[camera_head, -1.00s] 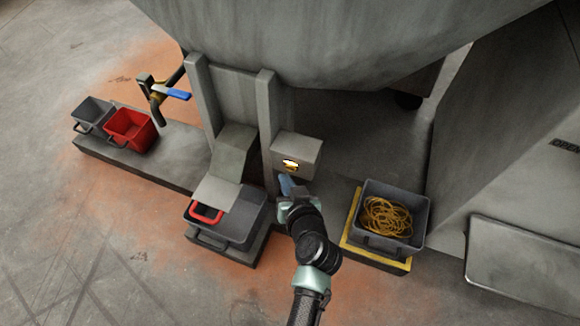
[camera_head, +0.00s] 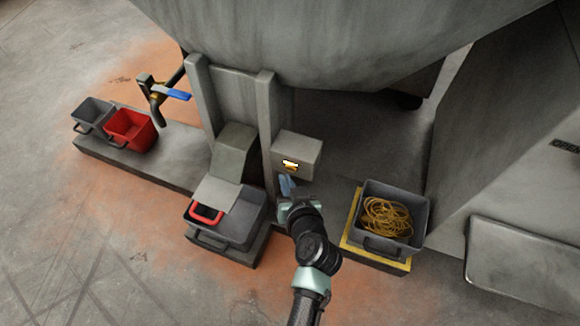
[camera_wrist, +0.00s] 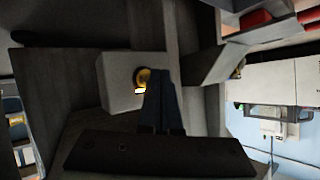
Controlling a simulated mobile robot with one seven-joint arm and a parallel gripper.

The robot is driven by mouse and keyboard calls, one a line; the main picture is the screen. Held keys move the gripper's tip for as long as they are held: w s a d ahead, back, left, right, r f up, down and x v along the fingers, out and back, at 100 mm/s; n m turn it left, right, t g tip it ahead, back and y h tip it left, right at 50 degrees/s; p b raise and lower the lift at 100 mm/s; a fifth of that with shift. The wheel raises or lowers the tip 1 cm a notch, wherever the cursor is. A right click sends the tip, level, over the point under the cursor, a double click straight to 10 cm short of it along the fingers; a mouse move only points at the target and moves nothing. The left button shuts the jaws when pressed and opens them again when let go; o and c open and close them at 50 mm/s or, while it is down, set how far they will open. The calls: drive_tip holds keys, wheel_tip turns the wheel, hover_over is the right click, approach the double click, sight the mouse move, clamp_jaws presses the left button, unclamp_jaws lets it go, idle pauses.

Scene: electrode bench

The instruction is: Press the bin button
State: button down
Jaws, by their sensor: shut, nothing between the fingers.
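The bin button (camera_head: 290,165) is a yellow button with a bright lit patch on the front of a grey box (camera_head: 306,152), beside a grey post. My gripper (camera_head: 286,182) is shut and empty, a little below the button in the head view. In the wrist view my gripper (camera_wrist: 158,75) has its fingers together, with the tips close to the button. I cannot tell whether they touch it.
A grey bin (camera_head: 412,240) of yellow coils stands on a yellow-edged base at the right. A red bin (camera_head: 128,132) is at the far left.

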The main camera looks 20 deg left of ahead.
drive_tip(key=shift+w, duration=0.15)
idle(0.7)
drive_tip(key=shift+w, duration=0.3)
drive_tip(key=shift+w+b, duration=0.35)
idle(0.8)
drive_tip(key=shift+s, duration=0.8)
drive_tip(key=s+p, duration=0.1)
drive_tip(key=s, duration=0.4)
drive_tip(key=shift+a+p, duration=0.1)
drive_tip(key=shift+p, duration=0.25)
idle(0.6)
